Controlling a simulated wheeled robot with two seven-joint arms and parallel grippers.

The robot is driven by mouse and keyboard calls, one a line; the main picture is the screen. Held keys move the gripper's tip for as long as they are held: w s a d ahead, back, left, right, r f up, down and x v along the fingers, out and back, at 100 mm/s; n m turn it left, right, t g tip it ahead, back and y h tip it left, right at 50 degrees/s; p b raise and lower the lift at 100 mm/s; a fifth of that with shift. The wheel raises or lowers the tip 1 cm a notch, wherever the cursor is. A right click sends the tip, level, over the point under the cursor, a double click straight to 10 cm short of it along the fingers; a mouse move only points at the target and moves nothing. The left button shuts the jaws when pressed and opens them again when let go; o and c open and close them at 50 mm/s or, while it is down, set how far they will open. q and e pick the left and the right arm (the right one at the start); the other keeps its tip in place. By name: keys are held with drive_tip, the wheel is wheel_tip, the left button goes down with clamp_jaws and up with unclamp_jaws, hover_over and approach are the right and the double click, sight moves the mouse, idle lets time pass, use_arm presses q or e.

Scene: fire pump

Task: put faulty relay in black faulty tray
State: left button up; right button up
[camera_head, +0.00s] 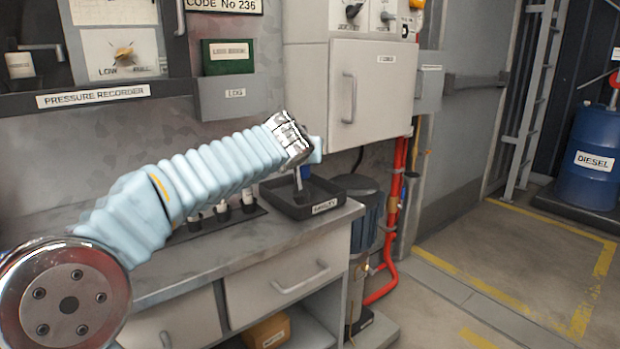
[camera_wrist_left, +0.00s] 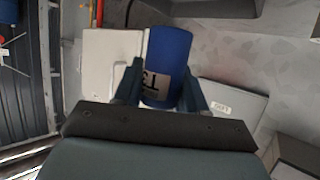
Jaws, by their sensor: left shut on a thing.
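The black tray (camera_head: 322,207), labelled on its front, stands at the right end of the grey counter. My left gripper (camera_head: 300,180) is above this tray, largely hidden behind my wrist in the head view. In the left wrist view my left gripper (camera_wrist_left: 160,90) is shut on a blue block with a white marked label, which I take to be the relay (camera_wrist_left: 168,52). My right gripper is not in view.
Several small white pieces (camera_head: 222,211) stand on the counter left of the tray, partly behind my arm. A pale wall cabinet (camera_head: 371,95) and a grey box (camera_head: 228,97) hang close above.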

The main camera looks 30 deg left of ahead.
use_arm(q)
drive_tip(key=w+f, duration=0.1)
drive_tip(key=f, duration=0.1)
drive_tip(key=w+f, duration=0.2)
drive_tip(key=shift+w+a, duration=0.1)
drive_tip(key=shift+w+f+b, duration=0.2)
drive_tip(key=shift+f+b, duration=0.25)
drive_tip(key=shift+f, duration=1.35)
drive_tip(key=shift+f, duration=0.1)
drive_tip(key=o, duration=1.1)
drive_tip(key=shift+c, duration=0.2)
drive_tip(key=shift+r, duration=0.2)
drive_tip(key=shift+s, duration=0.35)
drive_tip(key=b+v, duration=0.2)
drive_tip(key=v, duration=0.9)
drive_tip(key=shift+s+d, duration=0.1)
drive_tip(key=shift+d, duration=0.15)
